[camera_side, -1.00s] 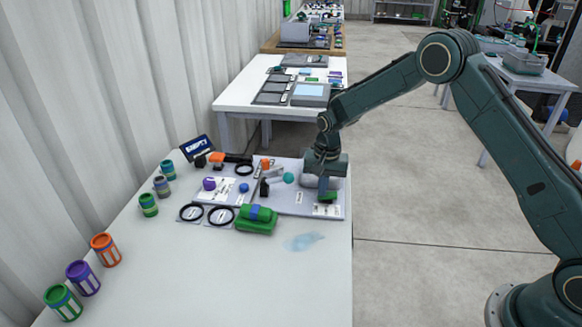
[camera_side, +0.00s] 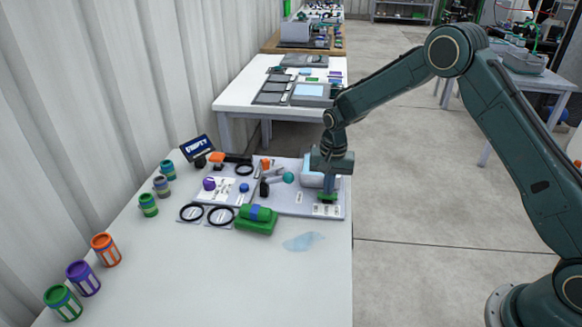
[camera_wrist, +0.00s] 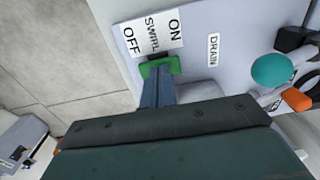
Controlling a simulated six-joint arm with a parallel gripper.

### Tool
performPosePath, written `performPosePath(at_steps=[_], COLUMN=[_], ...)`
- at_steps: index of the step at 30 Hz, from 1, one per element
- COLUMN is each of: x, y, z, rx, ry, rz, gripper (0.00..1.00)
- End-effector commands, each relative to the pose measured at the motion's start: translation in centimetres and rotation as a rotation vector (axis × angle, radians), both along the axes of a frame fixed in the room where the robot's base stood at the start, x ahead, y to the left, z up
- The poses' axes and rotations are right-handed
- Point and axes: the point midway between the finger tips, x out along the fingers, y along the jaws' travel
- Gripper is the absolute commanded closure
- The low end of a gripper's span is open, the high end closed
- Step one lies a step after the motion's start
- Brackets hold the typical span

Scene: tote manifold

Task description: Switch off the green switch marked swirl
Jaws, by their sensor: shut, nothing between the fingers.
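The green switch (camera_side: 327,198) sits near the right front of the grey panel (camera_side: 295,207). In the wrist view the green switch (camera_wrist: 160,67) lies beside a white label (camera_wrist: 150,34) reading ON, SWIRL and OFF. My gripper (camera_side: 329,191) is shut and empty, pointing down at the switch. Its fingertips (camera_wrist: 156,80) overlap the switch's edge in the wrist view and hide part of it. I cannot tell whether they touch it, or which position the switch is in.
A teal ball-topped lever (camera_side: 288,178) stands left of my gripper, and its teal ball shows in the wrist view (camera_wrist: 272,70) near a DRAIN label (camera_wrist: 213,49). A green and blue cylinder in a holder (camera_side: 257,220) is front-left.

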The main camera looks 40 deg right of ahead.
Motion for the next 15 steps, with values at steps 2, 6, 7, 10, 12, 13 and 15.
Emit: performPosePath(at_steps=[2,6,7,10,12,13,15], x=[0.1,0.0,0.0,0.0,0.0,0.0,0.0], y=[0.0,0.0,-0.1,-0.1,-0.1,-0.1,-0.1], z=[0.7,2.2,2.6,4.1,5.3,5.8,7.1], rx=[0.000,0.000,0.000,0.000,0.000,0.000,0.000], ry=[-0.003,-0.003,-0.004,-0.004,-0.004,-0.004,-0.004], rz=[0.000,0.000,0.000,0.000,0.000,0.000,-0.001], gripper=[1.00,1.00,1.00,1.00,1.00,1.00,1.00])
